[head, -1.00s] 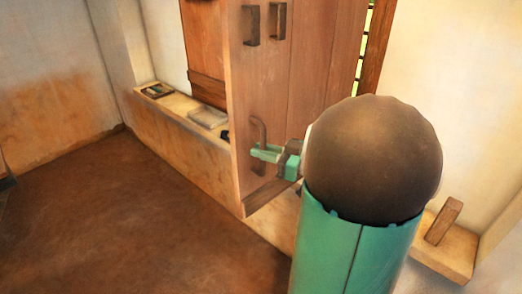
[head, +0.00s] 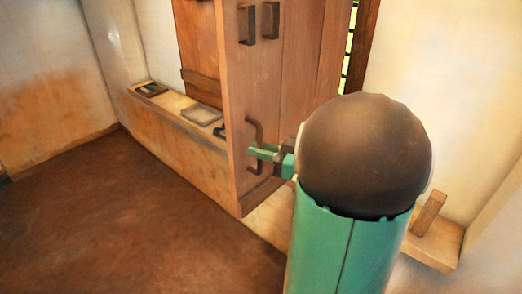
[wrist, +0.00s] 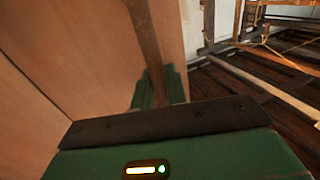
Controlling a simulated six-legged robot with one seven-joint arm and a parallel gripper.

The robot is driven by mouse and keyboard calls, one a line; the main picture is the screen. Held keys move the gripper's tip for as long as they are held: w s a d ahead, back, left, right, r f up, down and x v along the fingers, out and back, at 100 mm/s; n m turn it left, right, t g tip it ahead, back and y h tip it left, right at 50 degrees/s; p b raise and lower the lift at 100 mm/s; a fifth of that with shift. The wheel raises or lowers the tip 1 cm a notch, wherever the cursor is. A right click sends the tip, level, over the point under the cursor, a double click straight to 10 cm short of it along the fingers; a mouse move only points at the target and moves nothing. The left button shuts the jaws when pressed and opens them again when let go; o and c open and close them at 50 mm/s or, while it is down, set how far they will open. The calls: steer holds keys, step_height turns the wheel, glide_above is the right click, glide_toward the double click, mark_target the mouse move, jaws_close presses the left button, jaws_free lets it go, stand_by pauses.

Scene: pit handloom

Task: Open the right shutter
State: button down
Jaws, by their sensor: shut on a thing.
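The right shutter (head: 290,100) is a tall wooden panel standing out from the wall, partly open, with a bright strip of window beside its far edge. Its dark bar handle (head: 252,130) is low near the free edge. My gripper (head: 262,153) is shut on this handle, its green fingers around the bar. In the wrist view the handle (wrist: 145,40) runs down between the green fingers (wrist: 158,88), close to the shutter's face (wrist: 60,60). My arm's dark round joint hides the shutter's lower right part in the head view.
Another wooden panel (head: 197,45) is behind the shutter to the left. A ledge (head: 170,120) along the wall carries a small dark tray (head: 151,89) and a pale tray (head: 202,115). A wooden block (head: 430,213) stands at right. The brown floor (head: 120,210) at left is clear.

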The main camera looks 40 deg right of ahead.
steer(key=c, duration=1.8)
jaws_free()
steer(key=shift+o, duration=0.2)
steer(key=shift+s, duration=0.1)
steer(key=v, duration=1.3)
steer(key=shift+s, duration=0.25)
steer(key=shift+d, duration=0.2)
